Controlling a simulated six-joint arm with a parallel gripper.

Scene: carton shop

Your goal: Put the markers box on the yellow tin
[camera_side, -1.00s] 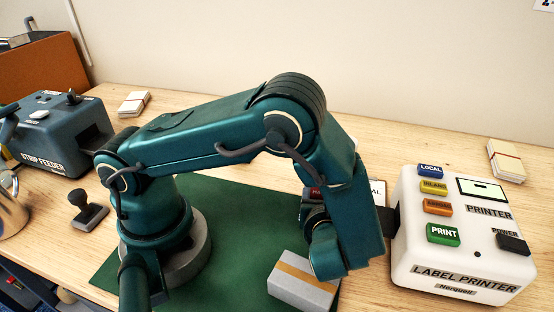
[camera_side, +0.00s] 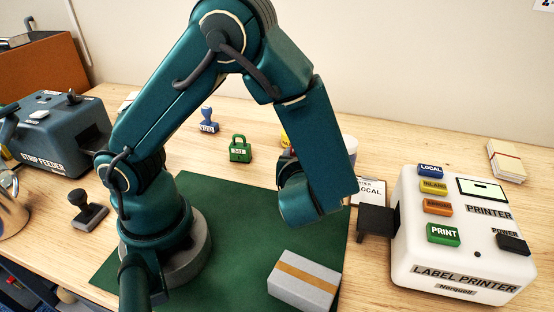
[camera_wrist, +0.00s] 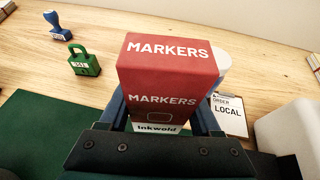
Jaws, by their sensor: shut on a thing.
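The red markers box (camera_wrist: 170,70) is held between the blue fingers of my gripper (camera_wrist: 163,108) in the wrist view, its lettering upright. In the side view my arm hides the box and the fingertips. A small yellow patch (camera_side: 285,140) shows just left of my forearm in the side view; it may be the yellow tin, but most of it is hidden. In the wrist view the held box covers the area straight ahead, and I cannot make out the tin there.
A grey taped carton (camera_side: 304,281) lies on the green mat (camera_side: 215,265). The label printer (camera_side: 460,235) stands right, beside an order card (camera_side: 370,190). A green padlock (camera_side: 240,150) and blue stamp (camera_side: 208,121) stand behind the mat. A white rounded object (camera_wrist: 224,62) is partly hidden behind the box.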

